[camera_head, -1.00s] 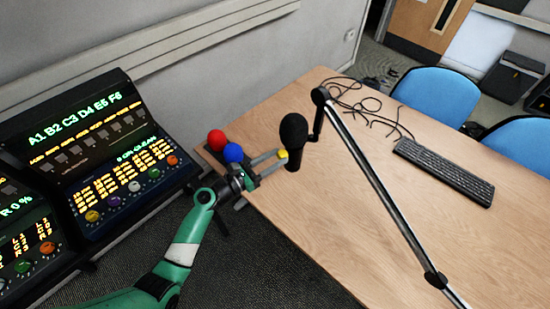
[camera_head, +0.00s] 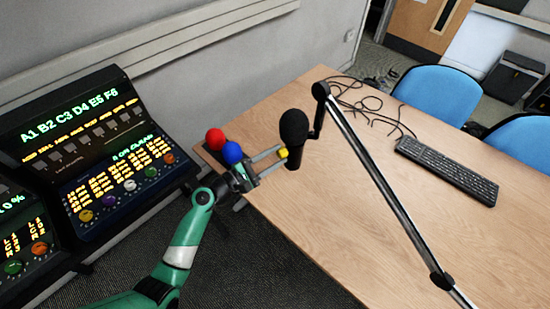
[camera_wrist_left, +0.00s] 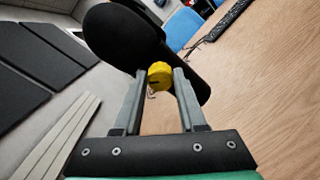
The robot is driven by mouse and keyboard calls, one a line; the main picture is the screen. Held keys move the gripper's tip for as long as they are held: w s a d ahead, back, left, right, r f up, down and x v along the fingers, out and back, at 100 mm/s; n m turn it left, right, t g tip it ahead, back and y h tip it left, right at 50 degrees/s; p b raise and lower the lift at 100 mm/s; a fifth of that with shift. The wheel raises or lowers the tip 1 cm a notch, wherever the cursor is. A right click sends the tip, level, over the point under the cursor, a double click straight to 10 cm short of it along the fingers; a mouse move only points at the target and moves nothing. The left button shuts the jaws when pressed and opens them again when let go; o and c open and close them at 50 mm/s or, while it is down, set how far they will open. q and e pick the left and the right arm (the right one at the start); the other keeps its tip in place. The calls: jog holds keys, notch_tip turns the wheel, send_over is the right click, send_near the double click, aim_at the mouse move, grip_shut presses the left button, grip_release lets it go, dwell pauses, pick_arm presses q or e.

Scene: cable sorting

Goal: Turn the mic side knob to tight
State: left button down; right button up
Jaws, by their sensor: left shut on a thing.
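The black microphone (camera_head: 294,128) hangs upright on its boom arm (camera_head: 365,160) above the wooden table. Its yellow side knob (camera_head: 283,153) faces my left gripper (camera_head: 281,152). My left gripper is shut on the knob, with one finger on each side. In the left wrist view the yellow knob (camera_wrist_left: 160,76) sits between the two fingertips, with a dark mark on its face. The black microphone (camera_wrist_left: 125,35) fills the space behind it, tilted in that picture. My right gripper is not in view.
A red ball (camera_head: 215,139) and a blue ball (camera_head: 232,152) show close behind my left gripper. A lit control console (camera_head: 105,150) stands at the left. A keyboard (camera_head: 447,170) and loose black cables (camera_head: 365,110) lie on the table (camera_head: 330,240). Blue chairs (camera_head: 437,95) stand beyond.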

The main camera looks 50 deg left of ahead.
pick_arm(q)
jog(key=m+b, duration=0.2)
jog(key=m, duration=0.2)
jog(key=shift+f+m, duration=0.15)
jog(key=shift+m, duration=0.15)
jog(key=m+b, duration=0.2)
jog(key=m, duration=0.2)
jog(key=shift+m, duration=0.4)
jog(key=shift+c, duration=2.4)
grip_release()
jog(key=s+a+p, duration=0.1)
jog(key=s, duration=1)
jog(key=shift+s+a, duration=0.15)
jog(key=shift+s, duration=0.15)
